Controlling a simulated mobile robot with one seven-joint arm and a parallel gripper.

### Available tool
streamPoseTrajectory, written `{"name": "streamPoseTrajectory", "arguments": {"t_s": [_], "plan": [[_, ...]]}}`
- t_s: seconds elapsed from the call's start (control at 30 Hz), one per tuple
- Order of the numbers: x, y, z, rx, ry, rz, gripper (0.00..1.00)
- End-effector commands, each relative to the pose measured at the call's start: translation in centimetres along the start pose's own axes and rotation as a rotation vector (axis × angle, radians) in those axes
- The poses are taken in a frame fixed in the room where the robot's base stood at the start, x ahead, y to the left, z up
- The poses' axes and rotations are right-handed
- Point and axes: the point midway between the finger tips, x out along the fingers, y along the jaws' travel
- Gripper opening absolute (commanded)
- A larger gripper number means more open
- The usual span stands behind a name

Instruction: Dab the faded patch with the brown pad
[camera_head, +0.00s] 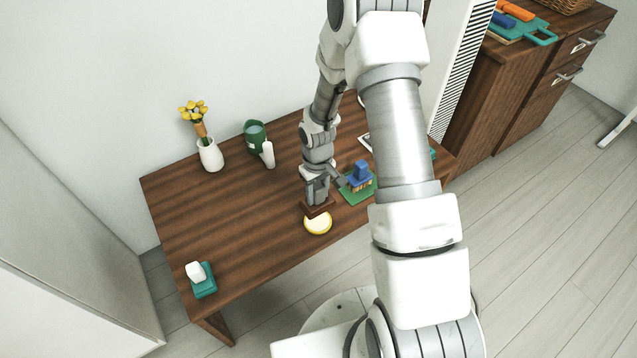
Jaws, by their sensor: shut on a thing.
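My gripper (317,190) points down over the front middle of the brown wooden table (220,230). It is shut on the brown pad (319,209), a flat dark-brown block held level under the fingers. Just in front of the pad is a round, shallow yellow dish (318,224) with a pale inside. The pad overlaps the dish's back edge in the picture; I cannot tell whether they touch. I cannot make out a faded patch for certain on the wood; part of the table is hidden behind my arm.
Right of my gripper, a blue-topped object (360,174) stands on a green base (357,194), close by. A white vase with yellow flowers (210,155), a green cup (255,136) and a white bottle (268,155) stand behind left. A teal block with a white piece (204,287) lies front left. The table's left middle is clear.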

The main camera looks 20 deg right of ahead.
Motion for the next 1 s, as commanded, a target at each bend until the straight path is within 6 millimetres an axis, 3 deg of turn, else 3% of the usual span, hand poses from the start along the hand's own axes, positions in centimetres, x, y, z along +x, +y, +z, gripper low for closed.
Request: {"name": "streamPoseTrajectory", "arguments": {"t_s": [0.37,0.8,1.0], "plan": [[1.9,-0.1,0.1,-0.006,0.000,0.000,0.00],[6.1,-0.1,0.1,-0.007,0.000,0.001,0.00],[6.5,-0.1,0.1,-0.006,0.000,0.001,0.00]]}}
